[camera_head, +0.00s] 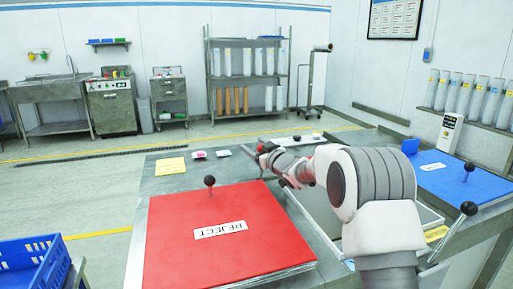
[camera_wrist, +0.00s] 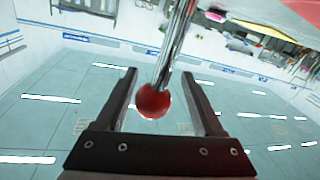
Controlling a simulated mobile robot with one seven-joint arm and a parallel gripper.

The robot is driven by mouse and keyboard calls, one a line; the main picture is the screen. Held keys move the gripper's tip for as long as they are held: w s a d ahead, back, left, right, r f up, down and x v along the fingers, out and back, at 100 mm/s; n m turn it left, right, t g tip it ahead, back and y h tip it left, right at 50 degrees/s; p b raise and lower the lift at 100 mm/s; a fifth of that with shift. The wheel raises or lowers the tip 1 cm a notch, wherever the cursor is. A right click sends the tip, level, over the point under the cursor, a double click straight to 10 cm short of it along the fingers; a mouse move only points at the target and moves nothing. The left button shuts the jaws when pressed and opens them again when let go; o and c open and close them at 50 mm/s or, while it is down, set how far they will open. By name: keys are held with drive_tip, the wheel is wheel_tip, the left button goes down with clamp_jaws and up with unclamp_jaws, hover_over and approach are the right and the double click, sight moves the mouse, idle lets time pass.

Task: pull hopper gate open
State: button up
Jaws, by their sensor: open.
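A red ball knob (camera_wrist: 153,101) on a shiny metal rod (camera_wrist: 176,45) shows in the wrist view; it looks like the gate's pull handle. My gripper (camera_wrist: 159,74) is open, with one dark finger on each side of the knob and rod in the picture. I cannot tell whether either finger touches them. In the head view my gripper (camera_head: 270,157) is at the far side of the steel bench, and a small red spot, likely the knob (camera_head: 261,147), shows at its tip. My arm hides much of the area behind it, and the gate plate cannot be made out.
A red REJECT lid (camera_head: 178,234) with a black knob (camera_head: 209,181) covers the bench's left. A blue lid (camera_head: 445,176) lies at right, near a black-ball lever (camera_head: 468,208). An open grey bin (camera_head: 318,214) lies under my arm. A blue crate (camera_head: 30,262) stands lower left.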

drive_tip(key=shift+s+d, duration=0.1)
drive_tip(key=p+v, duration=0.2)
drive_tip(key=v, duration=1.5)
drive_tip(key=shift+s, duration=0.1)
drive_tip(key=shift+d, duration=0.1)
